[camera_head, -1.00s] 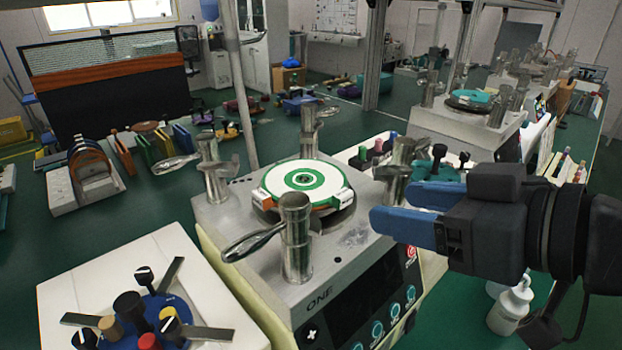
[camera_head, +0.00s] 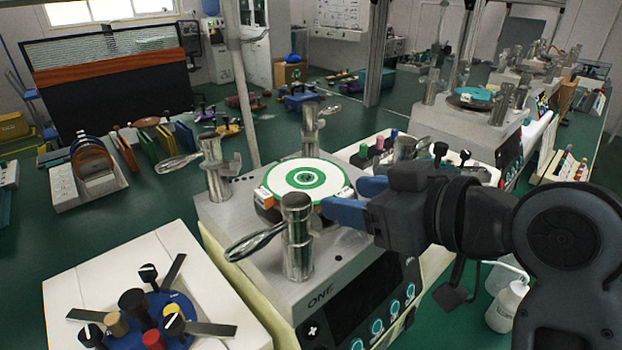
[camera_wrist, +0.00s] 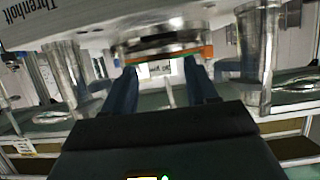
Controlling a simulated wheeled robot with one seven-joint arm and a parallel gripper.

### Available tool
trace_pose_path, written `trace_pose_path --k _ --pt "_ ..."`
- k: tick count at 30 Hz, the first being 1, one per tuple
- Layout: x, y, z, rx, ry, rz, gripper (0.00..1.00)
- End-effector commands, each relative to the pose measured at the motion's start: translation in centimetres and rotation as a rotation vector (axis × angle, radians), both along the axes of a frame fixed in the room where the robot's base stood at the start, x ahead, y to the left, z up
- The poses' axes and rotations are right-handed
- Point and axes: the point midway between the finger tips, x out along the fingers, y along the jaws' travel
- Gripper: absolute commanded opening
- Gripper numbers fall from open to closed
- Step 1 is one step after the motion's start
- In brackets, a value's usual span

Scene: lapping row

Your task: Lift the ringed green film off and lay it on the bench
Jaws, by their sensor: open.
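The green film (camera_head: 279,178) is a round sheet with white and green rings. It lies on top of the round plate of the machine marked ONE (camera_head: 240,215). A small orange-and-white block (camera_head: 264,197) sits at its left rim. My gripper (camera_head: 343,199) is open, its blue fingers at the film's right rim with nothing held. In the wrist view the fingers stand apart either side (camera_wrist: 160,67), with a thin green edge and an orange strip (camera_wrist: 190,55) just beyond the tips. I cannot tell whether they touch the film. The rim behind my fingers is hidden.
Metal posts stand around the plate; the front post (camera_head: 297,235) has a lever handle, and another stands at the left (camera_head: 216,170). A white bench (camera_head: 110,270) with a blue knobbed fixture (camera_head: 150,318) is at front left. A white bottle (camera_head: 507,305) is at right.

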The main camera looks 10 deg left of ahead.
Motion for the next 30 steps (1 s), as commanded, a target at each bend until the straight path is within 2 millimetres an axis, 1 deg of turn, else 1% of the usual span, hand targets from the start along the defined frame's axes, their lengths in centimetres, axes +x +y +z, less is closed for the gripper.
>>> trace_pose_path --k 1,2,18,19,26,30 --pt "-0.01 -0.01 0.00 0.000 0.000 0.000 0.56" --pt "0.00 0.00 0.01 0.000 0.000 0.000 0.54" --pt "-0.02 -0.02 0.01 0.000 0.000 0.000 0.02" --pt "-0.02 -0.02 0.01 0.000 0.000 0.000 0.00" --pt "-0.02 -0.01 0.04 0.000 0.000 0.000 0.00" --pt "0.00 -0.01 0.51 0.001 -0.002 0.000 0.00"
